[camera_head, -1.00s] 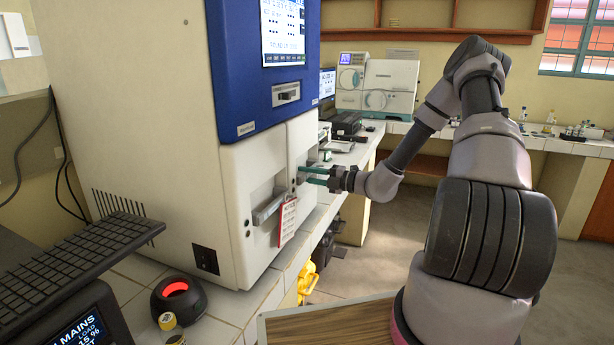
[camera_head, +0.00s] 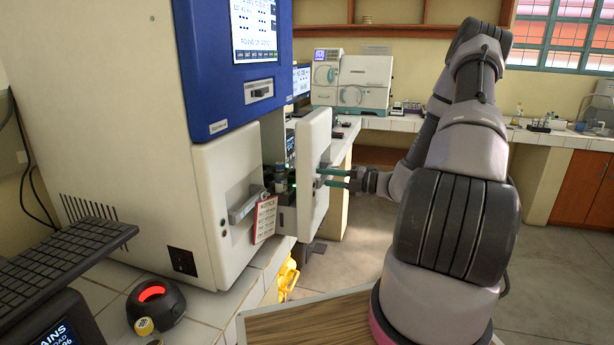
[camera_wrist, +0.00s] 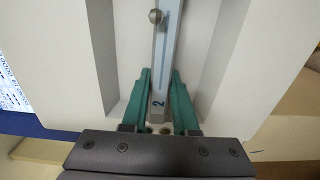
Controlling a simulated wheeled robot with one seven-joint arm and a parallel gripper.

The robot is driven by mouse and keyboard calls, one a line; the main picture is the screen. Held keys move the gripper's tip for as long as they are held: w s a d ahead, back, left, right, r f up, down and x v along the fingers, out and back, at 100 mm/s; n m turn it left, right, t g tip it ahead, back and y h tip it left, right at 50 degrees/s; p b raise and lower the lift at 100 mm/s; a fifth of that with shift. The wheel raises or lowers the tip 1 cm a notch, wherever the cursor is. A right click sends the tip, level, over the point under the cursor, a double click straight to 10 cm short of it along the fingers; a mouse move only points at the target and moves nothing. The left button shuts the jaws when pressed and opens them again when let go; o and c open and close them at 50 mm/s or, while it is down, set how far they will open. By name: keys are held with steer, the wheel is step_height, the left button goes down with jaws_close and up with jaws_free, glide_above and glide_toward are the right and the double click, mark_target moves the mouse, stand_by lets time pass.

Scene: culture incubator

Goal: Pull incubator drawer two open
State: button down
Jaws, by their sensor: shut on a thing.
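The incubator (camera_head: 120,95) is a large white cabinet with a blue upper panel. Its drawer two (camera_head: 312,170) stands out from the cabinet front, with dark contents showing behind its white face. In the wrist view, the drawer handle (camera_wrist: 160,85) is a grey bar marked "2" in a recess of the white face. My gripper (camera_wrist: 160,110) has its green fingers on both sides of this bar and is shut on it. In the head view, my gripper (camera_head: 330,178) reaches the drawer face from the right. The fingertips are partly hidden there by the recess.
A second drawer (camera_head: 225,195) to the left is flush, with a red-and-white notice tag (camera_head: 264,219) hanging from its handle. A keyboard (camera_head: 65,245) and a round device with a red light (camera_head: 155,302) are at the lower left. Open floor (camera_head: 545,265) lies to the right.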

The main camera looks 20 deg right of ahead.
steer(key=v, duration=1.8)
steer(key=shift+s+d, duration=0.15)
steer(key=shift+d, duration=0.1)
steer(key=c, duration=0.7)
jaws_free()
steer(key=v, duration=1)
steer(key=shift+s+d, duration=0.25)
steer(key=shift+d, duration=0.1)
